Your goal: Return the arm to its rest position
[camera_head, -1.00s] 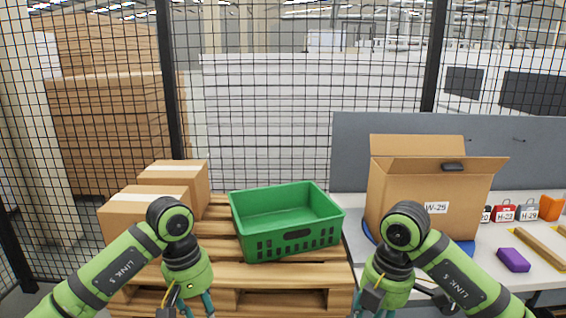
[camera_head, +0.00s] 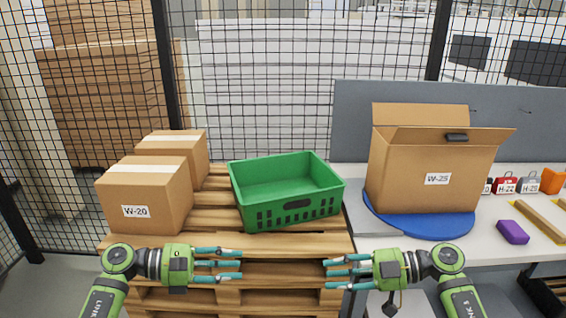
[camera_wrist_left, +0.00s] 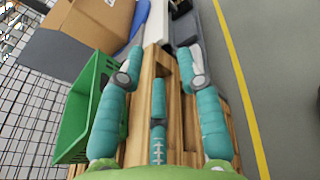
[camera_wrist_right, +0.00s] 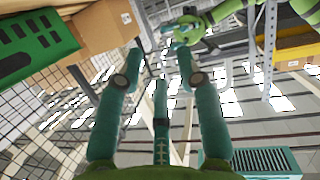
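My left gripper (camera_head: 232,264) is in front of the wooden pallet in the head view, pointing right, with its teal fingers spread and nothing between them. The left wrist view shows the same open fingers (camera_wrist_left: 158,75). My right gripper (camera_head: 335,273) faces it from the right, pointing left. Its fingers are apart and empty, and they also show open in the right wrist view (camera_wrist_right: 158,70). A gap separates the two grippers. Both are below and in front of the green crate and touch nothing that I can see.
An empty green crate (camera_head: 298,215) and closed cartons, one marked W-20 (camera_head: 165,208), stand on the pallet (camera_head: 215,222). An open carton W-25 (camera_head: 415,190) stands on a blue disc (camera_head: 430,229) on the right table. A purple block (camera_head: 512,232) lies there. Wire fencing (camera_head: 270,90) stands behind.

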